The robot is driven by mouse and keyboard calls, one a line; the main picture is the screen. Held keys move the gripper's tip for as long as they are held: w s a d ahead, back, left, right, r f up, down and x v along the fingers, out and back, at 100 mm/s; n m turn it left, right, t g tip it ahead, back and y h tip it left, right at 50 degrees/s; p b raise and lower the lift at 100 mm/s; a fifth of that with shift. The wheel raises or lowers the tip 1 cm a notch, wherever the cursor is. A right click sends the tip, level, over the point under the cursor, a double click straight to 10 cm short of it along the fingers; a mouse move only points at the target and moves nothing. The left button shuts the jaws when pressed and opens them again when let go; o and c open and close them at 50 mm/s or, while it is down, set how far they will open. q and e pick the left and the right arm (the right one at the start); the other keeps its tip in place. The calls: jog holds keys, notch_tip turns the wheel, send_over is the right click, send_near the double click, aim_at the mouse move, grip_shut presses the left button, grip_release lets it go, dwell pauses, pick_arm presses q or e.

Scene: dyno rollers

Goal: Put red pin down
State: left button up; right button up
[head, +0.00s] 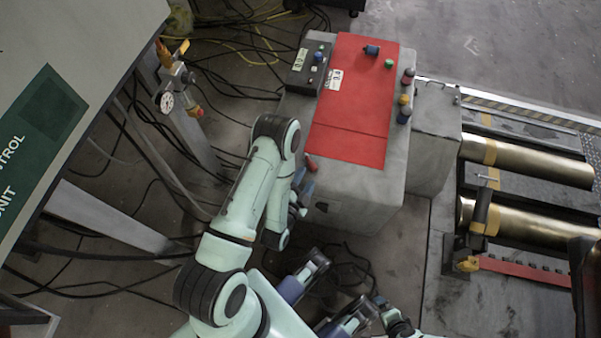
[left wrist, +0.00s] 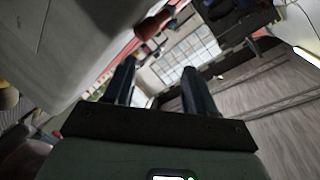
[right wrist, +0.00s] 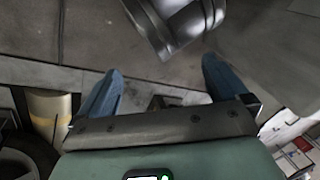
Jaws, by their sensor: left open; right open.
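A small red pin-like part (head: 311,163) sticks out at the near left side of the grey box (head: 360,190). It also shows in the left wrist view (left wrist: 152,25), beyond my fingertips and apart from them. My left gripper (head: 303,192) is beside that side of the box, just below the red part. In the left wrist view its two dark fingers (left wrist: 158,75) are apart with nothing between them. My right gripper (right wrist: 162,82) is open and empty over the floor. Another red-topped knob (head: 408,75) stands on the box's right edge.
A red panel (head: 350,120) with blue and green knobs covers the box top, next to a black control box (head: 309,70). Brass rollers (head: 525,160) lie to the right. Cables cover the floor at left, near a grey cabinet (head: 80,60) and a pressure gauge (head: 167,101).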

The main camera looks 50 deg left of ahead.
pick_arm(q)
jog(key=s+d+f+n+g+h+p, duration=0.2)
jog(key=s+d+f+g+h+p, duration=0.15)
jog(key=d, duration=0.25)
jog(key=s+d+f+n+g+h+p, duration=0.2)
jog(key=d+g+h, duration=0.2)
jog(key=d, duration=0.2)
jog(key=s+d+n+g+h, duration=0.1)
jog(key=s+d+n+g, duration=0.1)
jog(key=s, duration=0.4)
jog(key=s+d+r+n+g+h, duration=0.1)
jog(key=s+d+n+g, duration=0.2)
jog(key=s+n+g, duration=0.1)
jog(key=shift+s+r+g, duration=0.3)
jog(key=shift+s+g, duration=0.35)
jog(key=shift+s, duration=0.45)
pick_arm(e)
jog(key=s+a+r+g+y, duration=0.1)
jog(key=s+a+r+g, duration=0.1)
jog(key=s+r, duration=0.5)
jog(key=shift+s+a+r+n+g, duration=0.15)
jog(key=shift+s+a+n+g, duration=0.2)
jog(key=shift+a, duration=0.35)
